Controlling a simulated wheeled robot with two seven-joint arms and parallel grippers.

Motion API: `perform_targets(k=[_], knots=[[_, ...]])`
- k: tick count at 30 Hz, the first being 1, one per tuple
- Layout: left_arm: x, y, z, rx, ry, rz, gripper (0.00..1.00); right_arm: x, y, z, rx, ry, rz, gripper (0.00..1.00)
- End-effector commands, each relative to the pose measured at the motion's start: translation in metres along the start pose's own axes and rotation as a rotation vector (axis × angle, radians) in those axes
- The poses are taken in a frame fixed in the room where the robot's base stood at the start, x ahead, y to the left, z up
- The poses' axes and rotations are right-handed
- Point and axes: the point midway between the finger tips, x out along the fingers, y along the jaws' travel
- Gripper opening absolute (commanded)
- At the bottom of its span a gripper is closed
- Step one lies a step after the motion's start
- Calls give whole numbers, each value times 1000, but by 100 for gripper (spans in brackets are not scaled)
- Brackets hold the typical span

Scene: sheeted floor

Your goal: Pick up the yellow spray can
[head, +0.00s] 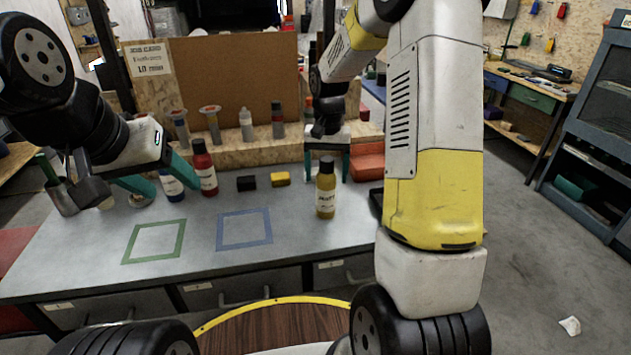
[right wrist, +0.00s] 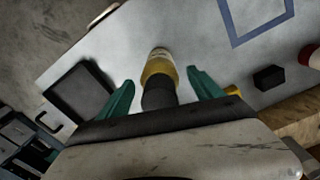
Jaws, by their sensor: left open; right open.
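The yellow spray can (head: 326,192) with a dark cap stands upright on the grey workbench (head: 190,215), toward its right side. In the right wrist view the can (right wrist: 158,68) lies between the two green fingers of my right gripper (right wrist: 160,85). My right gripper (head: 340,160) is open, with its fingers apart on both sides of the can and a visible gap to each. My left gripper (head: 155,185) is open over the left part of the bench, close to a blue-labelled bottle (head: 172,182) and a red bottle (head: 204,168).
A black block (head: 247,183) and a yellow block (head: 280,179) lie left of the can. A green square (head: 154,241) and a blue square (head: 244,229) are marked on the bench. A dark tray (right wrist: 78,98) lies near the can. A wooden shelf with several bottles stands behind.

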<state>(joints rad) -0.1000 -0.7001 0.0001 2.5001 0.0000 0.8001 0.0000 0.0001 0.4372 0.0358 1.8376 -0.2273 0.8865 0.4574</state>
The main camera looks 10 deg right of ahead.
Motion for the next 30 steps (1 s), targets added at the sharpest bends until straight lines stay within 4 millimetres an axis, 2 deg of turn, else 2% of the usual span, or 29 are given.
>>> perform_targets(k=[3,9,18,20,21,30], knots=[[0,0,0,0,0,0,59,6,0,0,0,1,-1,75],[0,0,0,0,0,0,59,6,0,0,0,1,-1,74],[0,0,0,0,0,0,59,6,0,0,0,1,-1,15],[0,0,0,0,0,0,59,6,0,0,-1,1,-1,3],[0,0,0,0,0,0,59,6,0,0,-1,1,-1,0],[0,0,0,0,0,0,59,5,0,0,-1,2,-1,0]])
